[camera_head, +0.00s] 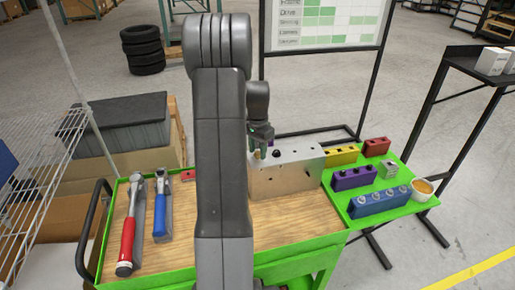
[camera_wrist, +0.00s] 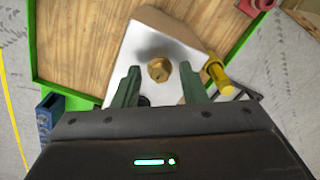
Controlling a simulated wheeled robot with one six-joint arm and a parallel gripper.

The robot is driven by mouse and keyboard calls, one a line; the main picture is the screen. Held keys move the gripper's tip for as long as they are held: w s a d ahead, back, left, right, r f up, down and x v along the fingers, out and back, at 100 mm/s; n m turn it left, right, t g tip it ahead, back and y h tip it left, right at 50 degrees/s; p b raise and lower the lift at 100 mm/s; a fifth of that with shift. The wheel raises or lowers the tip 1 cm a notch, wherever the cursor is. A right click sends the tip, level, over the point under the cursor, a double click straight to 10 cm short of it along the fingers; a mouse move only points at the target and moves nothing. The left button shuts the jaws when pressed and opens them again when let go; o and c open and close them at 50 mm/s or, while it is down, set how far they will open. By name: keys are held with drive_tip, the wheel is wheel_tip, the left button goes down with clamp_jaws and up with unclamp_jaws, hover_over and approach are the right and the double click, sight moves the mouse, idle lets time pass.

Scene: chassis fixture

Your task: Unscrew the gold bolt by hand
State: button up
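A gold bolt (camera_wrist: 159,69) with a hex head sits on the silver metal block (camera_wrist: 135,65), seen in the wrist view. My gripper (camera_wrist: 160,70) is open, with one green finger on each side of the bolt in the picture and a visible gap on both sides. Nothing is held. In the head view my gripper (camera_head: 261,134) points down at the left end of the silver block (camera_head: 290,178). My arm hides part of that area. How far the fingertips are above the bolt is hard to tell.
A black bolt (camera_head: 276,153) is on the block. A red-handled wrench (camera_head: 128,240) and a blue-handled one (camera_head: 159,215) lie left.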

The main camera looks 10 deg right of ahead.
clamp_jaws()
drive_tip(key=shift+r+n, duration=0.1)
drive_tip(key=shift+n, duration=1.4)
drive_tip(key=shift+r+p, duration=2.1)
drive_tip(key=shift+r, duration=0.9)
drive_tip(key=shift+a+f, duration=0.1)
